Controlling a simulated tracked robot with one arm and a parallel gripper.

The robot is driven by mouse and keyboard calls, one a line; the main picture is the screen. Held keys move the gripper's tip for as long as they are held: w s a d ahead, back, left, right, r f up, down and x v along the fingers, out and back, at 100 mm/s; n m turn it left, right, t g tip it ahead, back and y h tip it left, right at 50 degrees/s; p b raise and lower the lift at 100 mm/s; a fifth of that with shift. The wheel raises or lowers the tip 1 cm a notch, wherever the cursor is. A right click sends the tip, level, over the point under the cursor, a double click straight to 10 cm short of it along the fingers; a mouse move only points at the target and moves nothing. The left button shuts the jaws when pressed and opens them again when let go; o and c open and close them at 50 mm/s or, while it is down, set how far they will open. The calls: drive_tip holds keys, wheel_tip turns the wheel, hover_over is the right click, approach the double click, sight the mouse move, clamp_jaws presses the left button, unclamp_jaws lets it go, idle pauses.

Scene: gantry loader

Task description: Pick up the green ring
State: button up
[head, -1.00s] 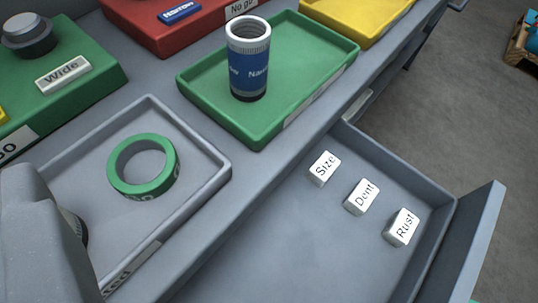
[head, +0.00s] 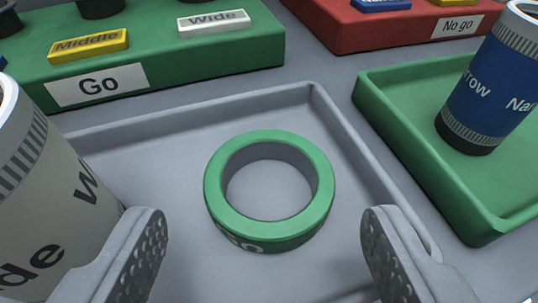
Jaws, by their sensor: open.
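The green ring (head: 318,190) lies flat in the grey tray (head: 210,108), with a grey inner wall and partly readable white lettering on its near side. My gripper (head: 262,240) is open, its two grey perforated fingers at the lower left and lower right of the picture. The ring sits between and a little beyond the fingertips, and no contact shows. Nothing is between the jaws.
A pale cylinder marked "Wide" (head: 40,190) stands close beside my left finger. A green tray (head: 395,140) at right holds a blue-labelled cylinder (head: 490,85). Behind are the green "Go" block (head: 150,65) and the red "No go" block (head: 345,35).

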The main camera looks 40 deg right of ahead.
sight(267, 149)
drive_tip(key=b+x, duration=0.1)
drive_tip(key=x, duration=0.4)
drive_tip(key=shift+f, duration=0.2)
drive_tip(key=c, duration=0.7)
drive_tip(key=shift+c, duration=0.2)
drive_tip(key=shift+r, duration=0.15)
